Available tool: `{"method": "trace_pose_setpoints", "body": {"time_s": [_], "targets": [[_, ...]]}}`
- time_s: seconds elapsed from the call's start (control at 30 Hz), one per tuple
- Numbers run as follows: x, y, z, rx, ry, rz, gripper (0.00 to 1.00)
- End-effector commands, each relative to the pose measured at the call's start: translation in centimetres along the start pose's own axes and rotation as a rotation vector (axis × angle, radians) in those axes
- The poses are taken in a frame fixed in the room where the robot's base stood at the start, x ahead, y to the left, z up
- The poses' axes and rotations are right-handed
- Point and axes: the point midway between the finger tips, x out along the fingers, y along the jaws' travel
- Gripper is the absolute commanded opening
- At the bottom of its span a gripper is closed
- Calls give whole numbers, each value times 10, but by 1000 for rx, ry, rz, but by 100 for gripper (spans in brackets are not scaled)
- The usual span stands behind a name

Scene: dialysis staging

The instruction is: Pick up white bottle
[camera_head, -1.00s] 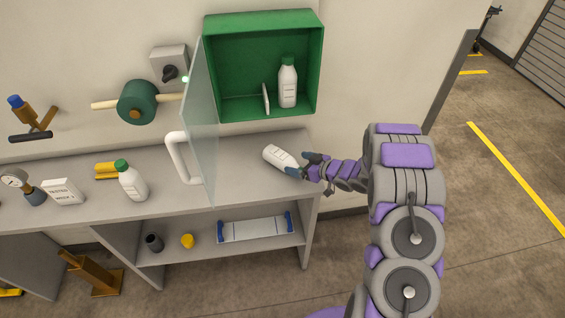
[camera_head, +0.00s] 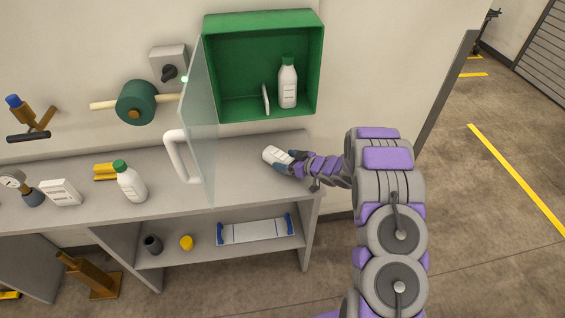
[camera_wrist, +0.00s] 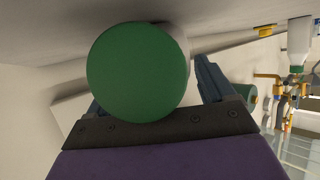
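A white bottle (camera_head: 275,155) lies on its side on the counter, below the green cabinet, with its label up. My gripper (camera_head: 291,161) reaches in from the right at counter height, with its fingers on either side of the bottle's right part. In the wrist view the bottle's round green cap (camera_wrist: 138,72) faces the camera, between the fingers of my gripper (camera_wrist: 152,85). The right finger stands close beside the bottle with a thin gap. The left finger is mostly hidden behind the cap. The bottle still rests on the counter.
A second bottle (camera_head: 288,85) stands in the green cabinet (camera_head: 235,70), whose glass door (camera_head: 200,125) is open over the counter. A third bottle (camera_head: 131,185) stands left on the counter (camera_head: 220,180). A white door handle (camera_head: 176,155) is left of the lying bottle.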

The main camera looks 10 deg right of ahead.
Motion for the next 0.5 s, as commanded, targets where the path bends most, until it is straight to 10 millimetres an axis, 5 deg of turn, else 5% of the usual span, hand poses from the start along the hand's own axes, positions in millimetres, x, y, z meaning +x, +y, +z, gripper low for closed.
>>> {"method": "trace_pose_setpoints", "body": {"time_s": [0.5], "targets": [[0,0,2,2,-3,0,33]]}}
